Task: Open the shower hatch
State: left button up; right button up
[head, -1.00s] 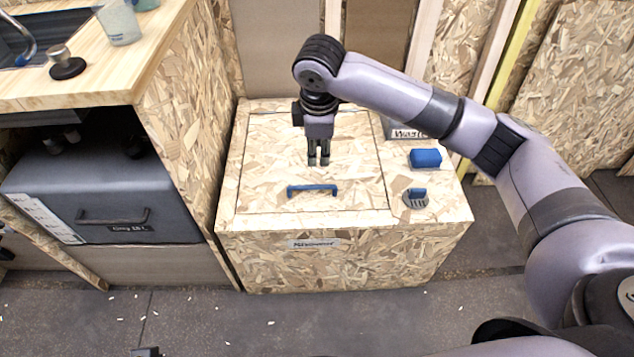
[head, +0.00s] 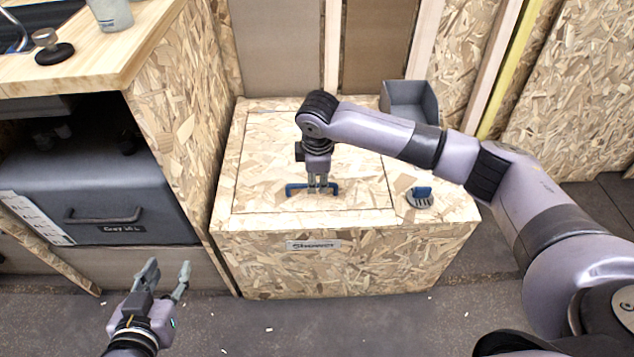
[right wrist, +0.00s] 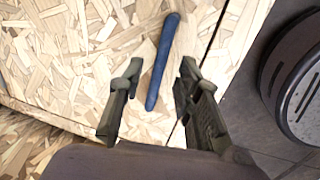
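The shower hatch is a flat chipboard lid (head: 262,150) on top of a box labelled "Shower" (head: 313,244); it lies closed and level. A blue bar handle (head: 294,190) sits near the lid's front edge. My right gripper (head: 321,190) points down at the handle and covers its middle. In the right wrist view, the fingers of my right gripper (right wrist: 159,78) are apart, with the blue handle (right wrist: 162,62) showing in the gap between them. Whether they touch it I cannot tell. My left gripper (head: 168,266) is open and empty, low in front of the cabinet.
A blue-tabbed round grey piece (head: 420,197) sits right of the lid. A grey bin (head: 412,100) stands behind my right arm. On the left are a wooden counter (head: 120,62) and a grey drawer (head: 100,190). The floor in front is clear apart from small chips.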

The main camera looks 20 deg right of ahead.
pick_arm(q)
jog(key=shift+w+d+r+t, duration=0.2)
jog(key=shift+w+r+t, duration=0.15)
jog(key=shift+r, duration=0.25)
jog(key=shift+w+d+r+t, duration=0.15)
jog(key=shift+w+r+t, duration=0.2)
jog(key=shift+r, duration=0.2)
pick_arm(e)
jog(key=shift+w+f, duration=0.15)
jog(key=shift+f, duration=0.65)
jog(key=shift+c, duration=0.2)
grip_shut()
